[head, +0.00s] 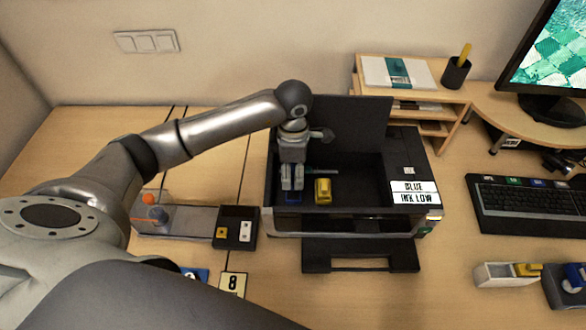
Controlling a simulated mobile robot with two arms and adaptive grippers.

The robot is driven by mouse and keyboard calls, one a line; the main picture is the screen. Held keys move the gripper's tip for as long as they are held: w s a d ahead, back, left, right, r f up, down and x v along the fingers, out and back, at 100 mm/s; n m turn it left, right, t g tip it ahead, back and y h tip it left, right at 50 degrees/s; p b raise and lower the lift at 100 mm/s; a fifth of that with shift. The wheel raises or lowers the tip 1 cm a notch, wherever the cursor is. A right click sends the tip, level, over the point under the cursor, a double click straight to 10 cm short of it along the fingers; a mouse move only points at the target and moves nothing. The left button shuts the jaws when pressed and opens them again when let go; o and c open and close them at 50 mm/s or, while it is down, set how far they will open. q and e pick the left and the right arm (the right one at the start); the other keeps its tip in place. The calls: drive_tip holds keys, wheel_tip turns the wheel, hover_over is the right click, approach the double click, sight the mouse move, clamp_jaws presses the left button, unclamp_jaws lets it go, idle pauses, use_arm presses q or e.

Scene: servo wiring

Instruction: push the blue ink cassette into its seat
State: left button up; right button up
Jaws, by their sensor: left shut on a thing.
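The printer (428,168) stands open on the desk with its dark lid raised at the back. My left gripper (292,189) reaches down into the left part of its open bay. It is shut on the blue ink cassette (291,198), of which only a small blue part shows below the fingers. A yellow cassette (323,190) stands upright in the bay, just right of the gripper. The seat under the blue cassette is hidden, and I cannot tell how deep the cassette sits. My right gripper is not in view.
A label reading BLUE INK LOW (413,193) is on the printer's right side. The output tray (360,256) sticks out in front. A dark tray (236,229) with small blocks lies left of the printer. A keyboard (530,208) and a white holder (500,275) are right.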

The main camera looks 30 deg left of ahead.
sight(293, 182)
use_arm(q)
drive_tip(key=shift+f+b, duration=0.8)
drive_tip(key=shift+f, duration=0.45)
drive_tip(key=shift+b, duration=0.65)
idle(0.8)
drive_tip(key=shift+f+b, duration=1.55)
drive_tip(key=o, duration=1.1)
drive_tip(key=shift+r, duration=0.15)
drive_tip(key=shift+w, duration=0.1)
drive_tip(key=shift+r, duration=0.1)
wheel_tip(293, 182, up, 12)
drive_tip(key=shift+f, duration=0.1)
